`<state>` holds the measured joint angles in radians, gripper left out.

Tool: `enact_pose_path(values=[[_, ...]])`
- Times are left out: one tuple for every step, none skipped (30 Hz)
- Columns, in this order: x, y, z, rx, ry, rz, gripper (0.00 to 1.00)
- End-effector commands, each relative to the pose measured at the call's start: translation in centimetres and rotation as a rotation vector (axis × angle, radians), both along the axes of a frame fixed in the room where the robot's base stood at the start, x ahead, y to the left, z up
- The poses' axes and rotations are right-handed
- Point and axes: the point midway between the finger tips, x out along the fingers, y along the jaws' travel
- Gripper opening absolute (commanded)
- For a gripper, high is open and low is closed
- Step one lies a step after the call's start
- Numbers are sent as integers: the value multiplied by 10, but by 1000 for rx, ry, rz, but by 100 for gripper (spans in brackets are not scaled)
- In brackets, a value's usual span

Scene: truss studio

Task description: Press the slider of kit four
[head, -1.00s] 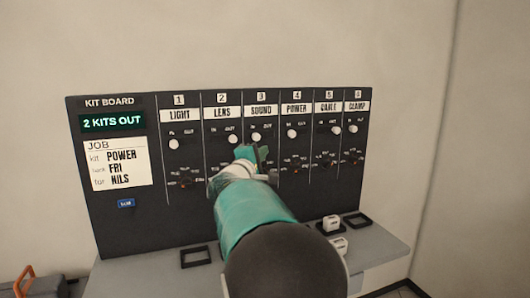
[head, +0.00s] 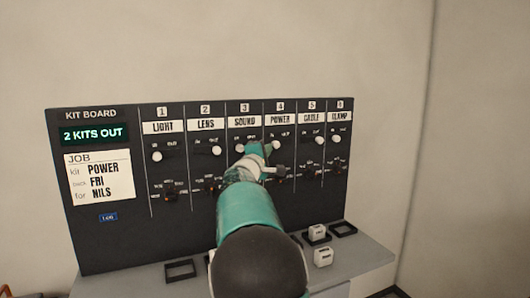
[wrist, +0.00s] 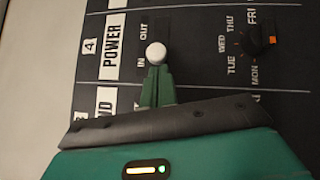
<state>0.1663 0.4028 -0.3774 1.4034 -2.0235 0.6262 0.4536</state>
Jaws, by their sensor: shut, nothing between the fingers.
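The slider of kit four (head: 276,145) is a white round knob under the POWER label (head: 280,120) on the dark kit board. It sits on the IN side of its short track. In the wrist view the knob (wrist: 156,53) is just beyond my fingertips, with IN and OUT printed beside it. My gripper (wrist: 157,74) is shut and empty, its green fingers together at the IN side of the knob. I cannot tell if they touch it. In the head view my gripper (head: 262,150) is in front of the board between the SOUND and POWER columns.
The SOUND knob (head: 239,148) is close on the left, the CABLE knob (head: 319,140) on the right. The POWER day dial (wrist: 262,40) is beside the slider. A grey shelf (head: 140,284) below holds white blocks (head: 323,257) and black frames (head: 181,270). The display reads 2 KITS OUT.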

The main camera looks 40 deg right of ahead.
Motion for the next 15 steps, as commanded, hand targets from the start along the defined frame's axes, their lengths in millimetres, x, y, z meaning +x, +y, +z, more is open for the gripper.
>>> enact_pose_path(values=[[0,0,0,0,0,0,0],[0,-1,0,0,0,-1,0],[-1,-4,0,-1,1,-1,0],[-2,-6,0,-1,0,-2,0],[-3,-10,0,-2,0,-3,0],[-5,-17,0,-2,0,-4,0],[-7,-22,0,-2,0,-4,0],[-9,-28,0,-2,0,-5,0],[-12,-36,0,-2,0,-6,0],[-13,-41,0,-2,0,-5,0],[-14,-46,0,-2,0,-4,0],[-16,-51,0,-2,0,-4,0],[-16,-53,0,-2,0,-3,0],[-16,-54,0,-1,-1,-3,0],[-17,-55,0,-1,-1,-2,0]])
